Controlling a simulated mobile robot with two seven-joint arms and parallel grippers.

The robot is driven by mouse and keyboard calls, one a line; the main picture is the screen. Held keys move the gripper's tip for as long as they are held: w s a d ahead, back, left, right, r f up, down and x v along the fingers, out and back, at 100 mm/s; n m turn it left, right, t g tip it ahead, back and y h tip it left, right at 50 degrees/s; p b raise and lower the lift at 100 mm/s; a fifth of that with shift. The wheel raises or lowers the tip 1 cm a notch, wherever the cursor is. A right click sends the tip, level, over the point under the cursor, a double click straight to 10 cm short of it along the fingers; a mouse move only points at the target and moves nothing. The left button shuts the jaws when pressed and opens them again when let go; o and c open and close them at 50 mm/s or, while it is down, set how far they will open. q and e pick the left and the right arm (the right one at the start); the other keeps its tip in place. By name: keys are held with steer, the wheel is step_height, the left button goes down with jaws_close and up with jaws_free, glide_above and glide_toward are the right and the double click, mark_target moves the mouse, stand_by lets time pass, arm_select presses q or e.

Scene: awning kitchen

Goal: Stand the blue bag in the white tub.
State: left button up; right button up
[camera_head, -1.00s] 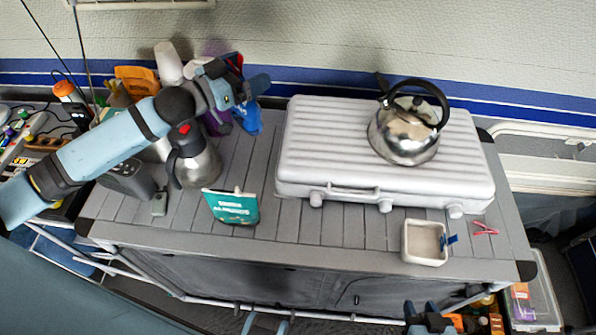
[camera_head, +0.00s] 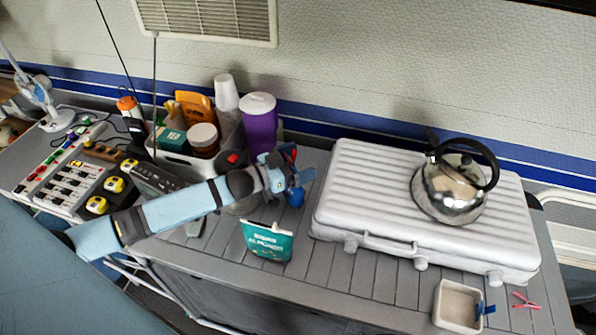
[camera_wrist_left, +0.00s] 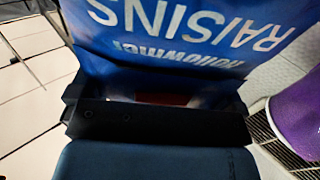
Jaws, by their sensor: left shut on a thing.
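The blue bag (camera_head: 295,198) is in my left gripper (camera_head: 293,178), in front of the purple tumbler, mostly hidden by the gripper in the head view. In the left wrist view my gripper (camera_wrist_left: 155,112) is shut on the bag (camera_wrist_left: 165,35), which reads "RAISINS". A white tub (camera_head: 180,158) stands at the back left, holding orange packets, a brown jar and a teal box; my arm crosses in front of it. A small square white dish (camera_head: 460,306) with a blue clip is at the front right. My right gripper is not in view.
A purple tumbler (camera_head: 260,125) stands beside the tub. A teal bag (camera_head: 267,241) stands in front of my gripper. A white case (camera_head: 370,205) with a kettle (camera_head: 450,190) fills the right. A metal flask is mostly hidden behind my arm.

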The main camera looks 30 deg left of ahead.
arm_select(q)
steer(key=shift+f, duration=2.05)
steer(key=o, duration=1)
steer(key=shift+f, duration=0.1)
steer(key=shift+c, duration=0.2)
